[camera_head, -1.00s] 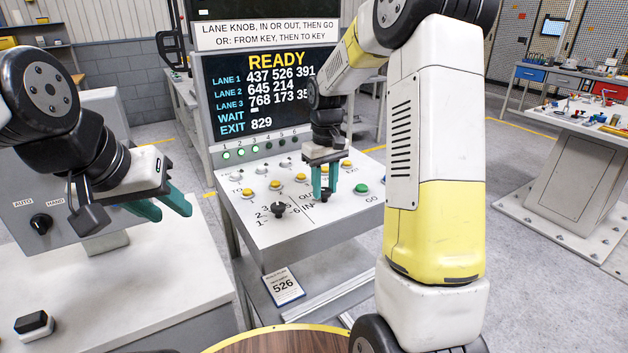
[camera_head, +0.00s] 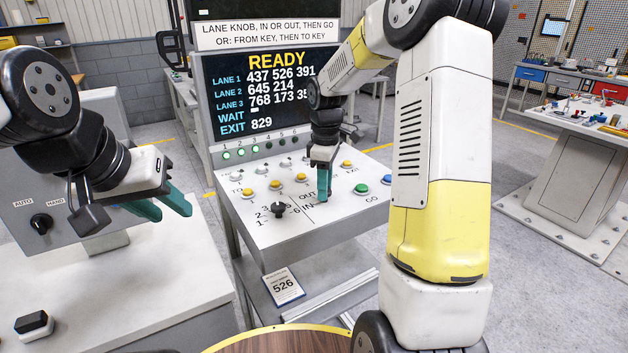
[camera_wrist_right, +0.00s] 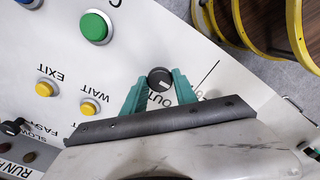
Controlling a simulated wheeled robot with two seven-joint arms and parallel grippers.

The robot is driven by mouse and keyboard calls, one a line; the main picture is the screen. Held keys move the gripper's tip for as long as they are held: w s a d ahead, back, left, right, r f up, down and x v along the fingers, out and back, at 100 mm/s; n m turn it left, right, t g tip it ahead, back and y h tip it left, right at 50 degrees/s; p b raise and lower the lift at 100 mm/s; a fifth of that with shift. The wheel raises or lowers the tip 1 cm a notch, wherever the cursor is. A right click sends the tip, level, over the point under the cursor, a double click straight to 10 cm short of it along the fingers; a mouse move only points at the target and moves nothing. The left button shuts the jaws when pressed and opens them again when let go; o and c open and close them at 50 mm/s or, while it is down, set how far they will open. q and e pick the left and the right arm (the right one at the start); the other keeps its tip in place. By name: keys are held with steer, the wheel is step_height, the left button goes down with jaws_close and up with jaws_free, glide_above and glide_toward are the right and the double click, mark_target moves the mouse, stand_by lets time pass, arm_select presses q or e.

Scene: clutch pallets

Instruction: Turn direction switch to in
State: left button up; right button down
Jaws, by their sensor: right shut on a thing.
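The direction switch (camera_wrist_right: 160,79) is a round black knob with a pale pointer mark, in the right wrist view. My right gripper (camera_wrist_right: 160,88) has a teal finger on either side of it and is shut on it. The OUT label shows by the knob in that view, partly covered; I cannot read the pointer's setting surely. In the head view the right gripper (camera_head: 323,199) is down at the panel by the OUT and IN labels, and its fingers hide the switch. My left gripper (camera_head: 172,212) is open and empty, above the left grey cabinet.
The sloped white panel (camera_head: 250,217) also carries the black lane knob (camera_head: 279,210), the green GO button (camera_head: 361,188) and several yellow buttons. The screen (camera_head: 270,90) reads READY. A card (camera_head: 283,287) marked 526 is below the panel. A round wooden top (camera_head: 285,342) stands in front.

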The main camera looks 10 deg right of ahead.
stand_by(0.4)
steer(key=c, duration=1)
jaws_free()
steer(key=shift+o, duration=0.2)
step_height(320, 180, up, 7)
steer(key=shift+f, duration=0.1)
steer(key=shift+r, duration=0.55)
